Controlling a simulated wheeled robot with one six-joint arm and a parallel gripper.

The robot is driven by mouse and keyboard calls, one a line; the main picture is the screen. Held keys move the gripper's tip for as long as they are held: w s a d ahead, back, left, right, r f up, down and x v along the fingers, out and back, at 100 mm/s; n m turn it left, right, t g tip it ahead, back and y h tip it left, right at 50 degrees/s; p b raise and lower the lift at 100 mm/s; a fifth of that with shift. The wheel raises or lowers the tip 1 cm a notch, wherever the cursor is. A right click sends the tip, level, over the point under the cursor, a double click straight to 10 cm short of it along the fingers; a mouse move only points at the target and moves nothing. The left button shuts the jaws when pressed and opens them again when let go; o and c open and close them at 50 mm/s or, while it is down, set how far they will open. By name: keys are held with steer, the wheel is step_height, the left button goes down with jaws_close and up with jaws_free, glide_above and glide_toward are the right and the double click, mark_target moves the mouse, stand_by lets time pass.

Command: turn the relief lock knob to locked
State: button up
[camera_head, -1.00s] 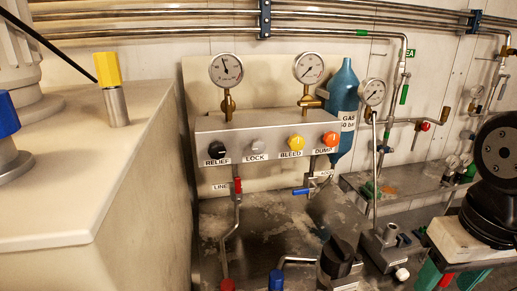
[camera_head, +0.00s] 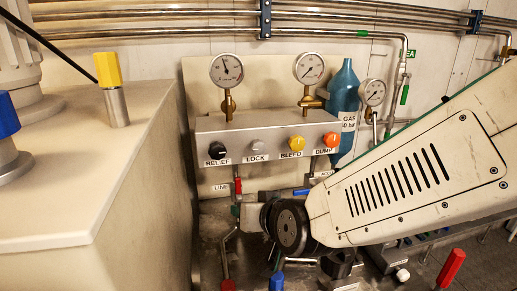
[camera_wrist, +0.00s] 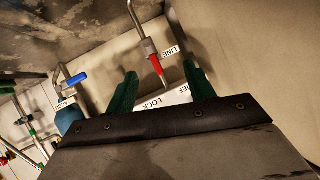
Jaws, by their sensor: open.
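In the head view a row of knobs sits on the grey panel (camera_head: 200,131). The black knob (camera_head: 217,151) is above the RELIEF label, and the grey knob (camera_head: 257,146) is above the LOCK label. My gripper (camera_wrist: 160,88) has its green fingers spread apart with nothing gripped. In the head view my arm reaches in from the right, and its gripper end is below the panel, apart from the knobs. The wrist view shows the white label strip (camera_wrist: 158,103) with LOCK and part of RELIEF; the knobs are hidden there, so the lock knob's setting cannot be read.
A red-handled valve (camera_head: 238,185) hangs on the LINE pipe just below the panel; its red handle (camera_wrist: 157,68) shows between my fingers in the wrist view. A blue-handled valve (camera_wrist: 76,79) is beside it. The yellow BLEED knob (camera_head: 297,143) and orange DUMP knob (camera_head: 330,139) are close right.

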mark_target(260, 149)
steer(key=w+d+r+m+t+h, duration=0.25)
steer(key=w+r+t, duration=0.25)
steer(key=r+t, duration=0.3)
steer(key=shift+g+y, duration=0.45)
steer(key=shift+g, duration=0.15)
steer(key=x, duration=0.4)
steer(key=r+x, duration=0.1)
steer(key=x, duration=0.2)
steer(key=shift+w+d, duration=0.15)
steer(key=shift+m, duration=0.25)
steer(key=c, duration=1)
